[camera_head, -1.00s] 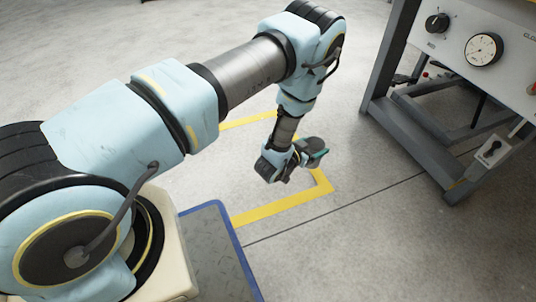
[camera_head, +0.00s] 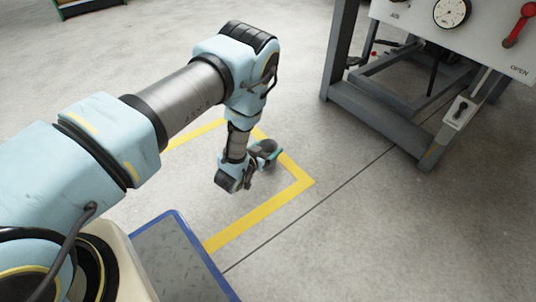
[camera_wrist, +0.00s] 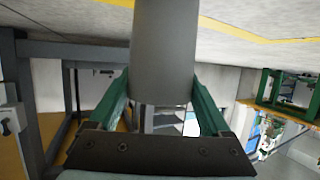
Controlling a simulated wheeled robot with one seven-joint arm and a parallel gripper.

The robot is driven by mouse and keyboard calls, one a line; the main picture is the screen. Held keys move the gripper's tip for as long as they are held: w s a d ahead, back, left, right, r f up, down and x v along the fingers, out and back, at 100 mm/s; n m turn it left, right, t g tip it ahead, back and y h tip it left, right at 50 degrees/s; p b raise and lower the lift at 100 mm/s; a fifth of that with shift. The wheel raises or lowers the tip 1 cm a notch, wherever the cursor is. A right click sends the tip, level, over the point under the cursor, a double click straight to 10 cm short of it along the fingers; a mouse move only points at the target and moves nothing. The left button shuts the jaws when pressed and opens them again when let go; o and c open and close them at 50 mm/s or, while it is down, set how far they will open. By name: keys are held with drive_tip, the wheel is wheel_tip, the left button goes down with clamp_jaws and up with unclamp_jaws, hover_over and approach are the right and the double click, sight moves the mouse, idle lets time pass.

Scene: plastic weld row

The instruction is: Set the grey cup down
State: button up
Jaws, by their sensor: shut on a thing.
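The grey cup (camera_wrist: 165,50) is a plain, smooth cylinder in the wrist view, running out of the top of the picture. The two green fingers of my gripper (camera_wrist: 160,92) stand on either side of it, shut on it. In the head view my gripper (camera_head: 264,153) hangs low at the end of the arm, over the floor by the yellow line. The cup cannot be made out clearly there, as the wrist is small and dark. No surface shows touching the cup.
A machine on a grey steel frame (camera_head: 385,118) stands at the right, with a white panel (camera_head: 408,14), a dial and a red lever. A yellow floor line (camera_head: 255,212) runs around open concrete. A green-framed rack (camera_wrist: 285,90) shows in the wrist view.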

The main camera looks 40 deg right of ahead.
drive_tip(key=shift+f, duration=0.75)
drive_tip(key=shift+f, duration=0.1)
drive_tip(key=o, duration=1.3)
drive_tip(key=shift+s+a+r, duration=0.1)
drive_tip(key=shift+a+r, duration=0.1)
drive_tip(key=shift+r, duration=0.05)
drive_tip(key=p+v, duration=0.5)
drive_tip(key=v, duration=0.6)
drive_tip(key=shift+a, duration=0.25)
